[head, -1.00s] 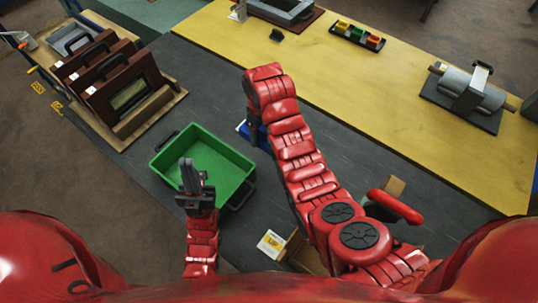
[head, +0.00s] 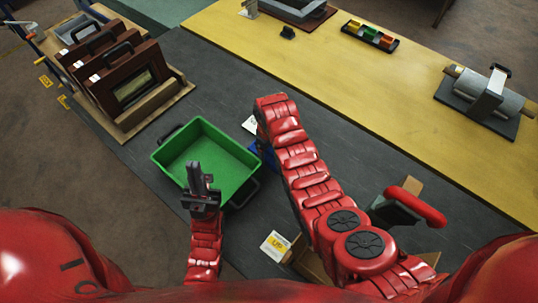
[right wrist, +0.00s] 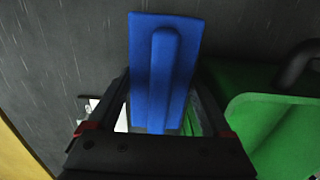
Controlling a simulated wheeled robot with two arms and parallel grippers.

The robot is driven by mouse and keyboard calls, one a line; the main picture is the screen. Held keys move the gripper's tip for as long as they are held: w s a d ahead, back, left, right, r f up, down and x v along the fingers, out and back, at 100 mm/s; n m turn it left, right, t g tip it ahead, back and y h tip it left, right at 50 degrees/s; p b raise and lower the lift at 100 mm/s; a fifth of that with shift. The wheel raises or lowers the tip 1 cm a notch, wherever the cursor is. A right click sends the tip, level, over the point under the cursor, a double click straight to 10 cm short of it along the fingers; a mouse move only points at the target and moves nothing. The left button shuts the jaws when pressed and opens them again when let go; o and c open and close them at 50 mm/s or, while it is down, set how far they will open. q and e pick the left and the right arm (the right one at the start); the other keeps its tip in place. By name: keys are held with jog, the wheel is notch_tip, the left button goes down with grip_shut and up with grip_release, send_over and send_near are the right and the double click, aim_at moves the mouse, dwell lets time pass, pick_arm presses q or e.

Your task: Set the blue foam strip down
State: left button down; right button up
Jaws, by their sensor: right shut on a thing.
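The blue foam strip (right wrist: 162,65) is a flat blue piece with a raised rib along its middle. In the right wrist view it stands out between the fingers of my right gripper (right wrist: 155,105), which is shut on it. In the head view only a bit of blue (head: 266,153) shows beside my right arm, right of the green bin (head: 243,160); the right gripper is mostly hidden by the arm there. Whether the strip touches the dark surface I cannot tell. My left gripper (head: 195,172) is in front of the green bin, apart from the strip; its opening is unclear.
The dark table (head: 205,75) is clear behind the bin. A rack with brown framed panels (head: 125,85) stands at the far left. A white item (head: 249,124) lies by my right arm. A yellow-labelled box (head: 275,246) is nearer me. A yellow table (head: 360,100) is on the right.

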aim_at(269, 157)
jog(key=shift+f, duration=0.25)
jog(key=shift+s+f, duration=0.1)
jog(key=shift+f, duration=1.1)
jog(key=shift+f, duration=0.1)
jog(key=o, duration=1.1)
